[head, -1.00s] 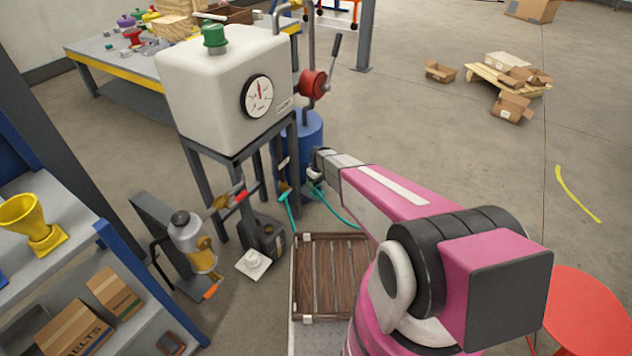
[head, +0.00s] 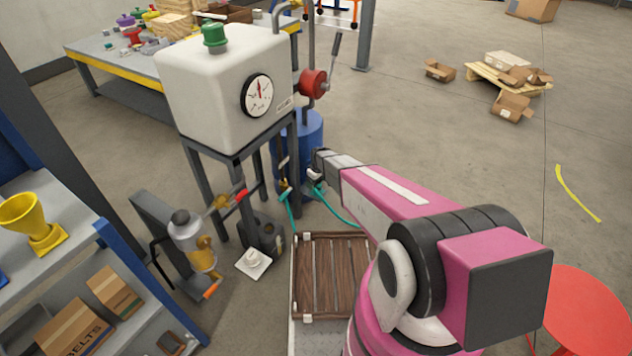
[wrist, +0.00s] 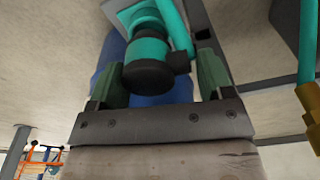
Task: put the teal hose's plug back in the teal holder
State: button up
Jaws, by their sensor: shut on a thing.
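My gripper (wrist: 161,88) has its green fingers on either side of the teal hose's plug (wrist: 147,76), which has a dark round end and a teal body. The gripper is shut on this plug. The teal hose (wrist: 178,25) runs up beside the plug in the wrist view. In the head view the teal hose (head: 340,211) curves below my gripper (head: 316,172), near the tank stand. A pale grey plate shows behind the plug at the top of the wrist view; I cannot tell whether it belongs to the teal holder or whether the plug touches it.
The white tank (head: 225,90) on its dark stand and a blue drum (head: 305,135) are close to my gripper. A red valve (head: 314,83) is above. A brass fitting (wrist: 310,100) on another teal length is at right. A wooden slatted pallet (head: 328,275) lies below.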

jog(key=shift+f, duration=1.25)
dwell(0.3)
jog(key=o, duration=1.1)
jog(key=shift+r, duration=0.15)
jog(key=r, duration=0.7)
jog(key=s+d+r, duration=0.1)
jog(key=r, duration=0.2)
jog(key=shift+r, duration=0.25)
